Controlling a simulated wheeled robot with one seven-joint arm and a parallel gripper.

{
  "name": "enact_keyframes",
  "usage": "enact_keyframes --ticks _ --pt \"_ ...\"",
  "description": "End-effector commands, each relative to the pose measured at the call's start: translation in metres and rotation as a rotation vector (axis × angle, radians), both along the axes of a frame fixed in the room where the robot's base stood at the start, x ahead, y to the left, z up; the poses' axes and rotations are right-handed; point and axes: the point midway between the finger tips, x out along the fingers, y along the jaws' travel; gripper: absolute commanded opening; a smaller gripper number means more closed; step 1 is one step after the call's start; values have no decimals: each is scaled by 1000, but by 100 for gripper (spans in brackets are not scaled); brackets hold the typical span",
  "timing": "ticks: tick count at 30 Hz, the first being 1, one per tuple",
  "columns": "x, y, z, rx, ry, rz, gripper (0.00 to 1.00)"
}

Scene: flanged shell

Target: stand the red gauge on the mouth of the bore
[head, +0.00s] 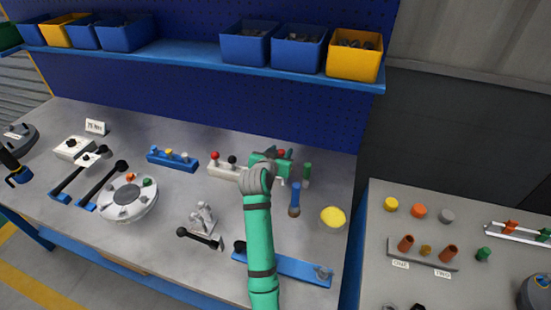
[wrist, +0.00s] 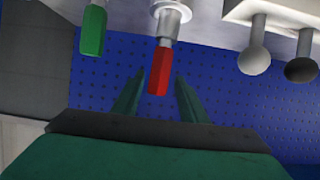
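The red gauge (wrist: 160,74) shows in the wrist view, its red grip between my fingers and its grey stem running to a pale round collar (wrist: 172,8). In the head view a bit of its red (head: 281,153) shows beside my gripper (head: 276,163). My gripper (wrist: 158,98) is open, with a gap between each green finger and the red grip. A green gauge-like piece (wrist: 93,30) is near it, and shows upright in the head view (head: 307,172). A round white flanged housing (head: 127,213) sits on the bench at left. I cannot tell which opening is the bore.
A white block (head: 222,171) with knobs is left of my gripper. A blue-handled piece (head: 295,195) and a yellow lump (head: 333,217) stand to its right. A blue flat bar (head: 295,268) lies in front. A shelf (head: 190,60) with bins runs above the bench.

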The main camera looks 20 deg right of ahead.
Motion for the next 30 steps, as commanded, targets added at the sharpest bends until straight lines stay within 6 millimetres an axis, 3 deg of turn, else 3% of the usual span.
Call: enact_keyframes --ticks 6,12,30 --pt "-35 24 17 0 -3 1 39" --pt "-56 38 28 1 -2 1 39" --pt "-65 44 32 1 -1 0 39"
